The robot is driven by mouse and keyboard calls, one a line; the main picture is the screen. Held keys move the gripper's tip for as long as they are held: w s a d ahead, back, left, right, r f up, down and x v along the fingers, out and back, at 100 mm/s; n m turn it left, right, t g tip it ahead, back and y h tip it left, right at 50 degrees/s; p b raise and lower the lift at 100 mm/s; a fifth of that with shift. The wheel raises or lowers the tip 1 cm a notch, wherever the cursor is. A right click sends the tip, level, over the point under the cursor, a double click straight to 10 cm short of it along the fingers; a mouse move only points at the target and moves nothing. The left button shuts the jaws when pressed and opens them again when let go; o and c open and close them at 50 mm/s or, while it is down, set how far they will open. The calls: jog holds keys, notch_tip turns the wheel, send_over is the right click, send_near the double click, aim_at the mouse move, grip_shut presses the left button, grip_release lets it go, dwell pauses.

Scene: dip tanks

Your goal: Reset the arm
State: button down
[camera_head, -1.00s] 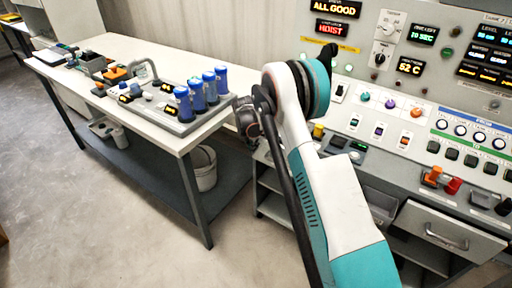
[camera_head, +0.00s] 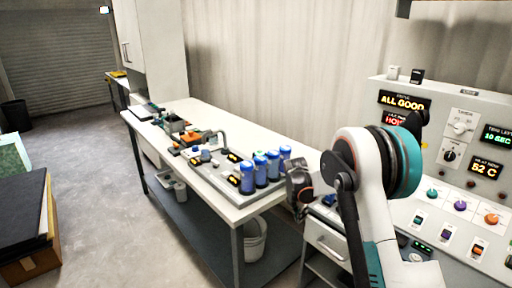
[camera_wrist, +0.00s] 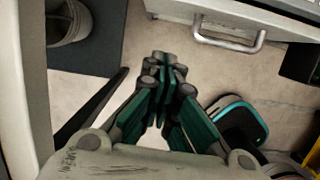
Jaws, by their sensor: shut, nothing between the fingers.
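My arm (camera_head: 372,190) stands folded at the right of the head view, white and teal, in front of the control panel. My gripper (camera_wrist: 166,75) shows in the wrist view with its dark green fingers drawn together at the tips. It is shut and empty, pointing over bare floor. In the head view the fingers are hidden; only a dark wrist part shows beside the table's right end.
The control panel (camera_head: 470,150) is close on the right. A drawer handle (camera_wrist: 230,40) and a bucket (camera_wrist: 68,22) show in the wrist view.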

jog(key=s+a+r+m+t+y, duration=0.1)
jog(key=s+r+m, duration=0.5)
jog(key=s+r, duration=0.4)
jog(key=s+a+r+m+t, duration=0.1)
jog(key=s+r+m, duration=0.5)
jog(key=r, duration=0.7)
jog(key=s+a+m+t+y, duration=0.1)
jog(key=s+m, duration=1.1)
jog(key=s, duration=1.4)
jog(key=shift+a+r+m+t, duration=0.25)
jog(key=shift+a+t, duration=0.25)
jog(key=shift+t, duration=0.7)
